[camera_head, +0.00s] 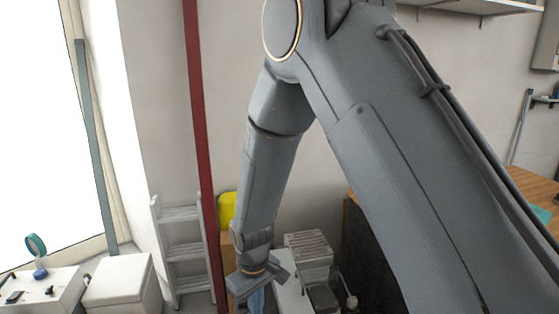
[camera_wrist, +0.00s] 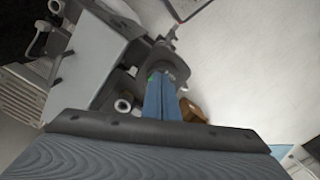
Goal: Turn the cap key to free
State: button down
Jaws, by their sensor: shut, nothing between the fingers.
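My gripper (camera_wrist: 162,98) shows in the wrist view as two blue fingers pressed together, with nothing between them. Their tips reach a dark round fitting (camera_wrist: 172,62) on the compressor; I cannot tell whether they touch it. A small green spot (camera_wrist: 151,77) shows beside the tips. I cannot make out the cap key or its setting clearly; the fingers hide part of the fitting. In the head view my gripper (camera_head: 257,299) points down, left of the grey compressor unit (camera_head: 308,250), with its fingertips cut off by the lower edge.
The compressor's grey box (camera_wrist: 85,65) and white ribbed part (camera_wrist: 20,95) fill the left of the wrist view. A small brown block (camera_wrist: 192,111) lies beyond the fingers. In the head view a red post (camera_head: 200,150) and a white step ladder (camera_head: 181,245) stand left of my arm.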

notch_tip(320, 180, up, 5)
jog(key=p, duration=0.3)
